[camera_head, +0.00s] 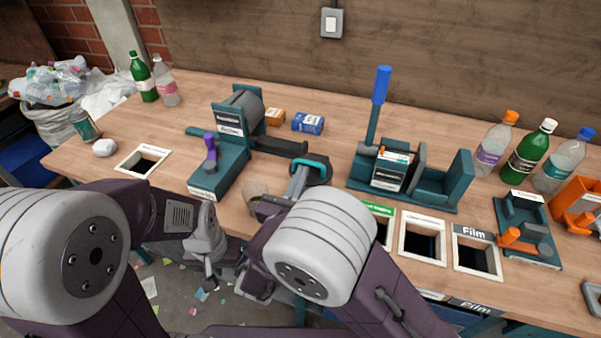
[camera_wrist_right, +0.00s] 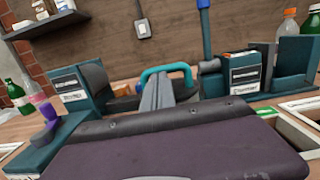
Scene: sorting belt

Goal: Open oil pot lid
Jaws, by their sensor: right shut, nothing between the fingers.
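A dark rounded thing with a teal loop handle (camera_head: 314,163) stands near the middle of the table. It may be the oil pot lid, but my right arm hides much of it and I cannot make out a pot below. My right gripper (camera_head: 298,182) is shut and empty, its grey fingers pointing toward the teal handle. In the right wrist view the fingers (camera_wrist_right: 157,92) stand in front of the handle (camera_wrist_right: 167,71); I cannot tell if they touch it. My left gripper (camera_head: 206,245) hangs low at the table's front edge, away from the handle; its fingers are unclear.
A teal station with a purple lever (camera_head: 210,150) stands left, and a teal press with a blue-tipped lever (camera_head: 380,85) stands right. Square bin openings (camera_head: 422,222) line the front. Bottles (camera_head: 528,150) stand at the right.

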